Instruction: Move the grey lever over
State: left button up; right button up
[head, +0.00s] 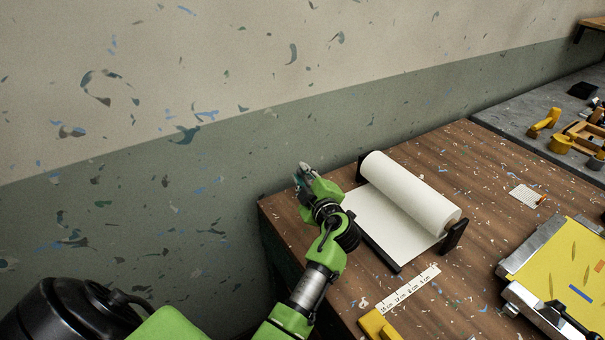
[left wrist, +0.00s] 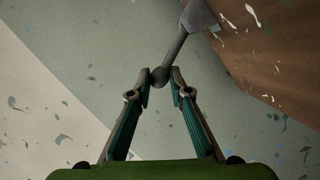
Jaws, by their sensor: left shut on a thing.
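The grey lever (left wrist: 176,47) shows in the left wrist view as a thin rod with a round knob (left wrist: 159,77) at its end. It comes from a grey mount (left wrist: 200,17) at the edge of the brown table. My left gripper (left wrist: 161,84) has its fingertips on either side of the knob and is shut on it. In the head view my left gripper (head: 303,175) is at the table's far left corner, and it hides the lever there. The hinged screen, with a yellow face (head: 570,265) and a metal frame, lies at the right. My right gripper is not in view.
A paper roll (head: 410,193) on a dark stand is just right of my left gripper. A paper scale strip (head: 408,288) and a yellow block (head: 378,325) lie nearer. Yellow clamps (head: 545,122) sit on the grey bench behind. The wall (head: 150,215) is close on the left.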

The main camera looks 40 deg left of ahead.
pick_arm(q)
jog(key=shift+w+d, duration=0.2)
jog(key=shift+d, duration=0.05)
jog(key=shift+s+f, duration=0.15)
jog(key=shift+f, duration=0.1)
jog(key=shift+s+a+f+b, duration=0.1)
jog(key=shift+s+f+b, duration=0.35)
jog(key=shift+b, duration=0.15)
jog(key=shift+s+a, duration=0.15)
jog(key=shift+s, duration=0.15)
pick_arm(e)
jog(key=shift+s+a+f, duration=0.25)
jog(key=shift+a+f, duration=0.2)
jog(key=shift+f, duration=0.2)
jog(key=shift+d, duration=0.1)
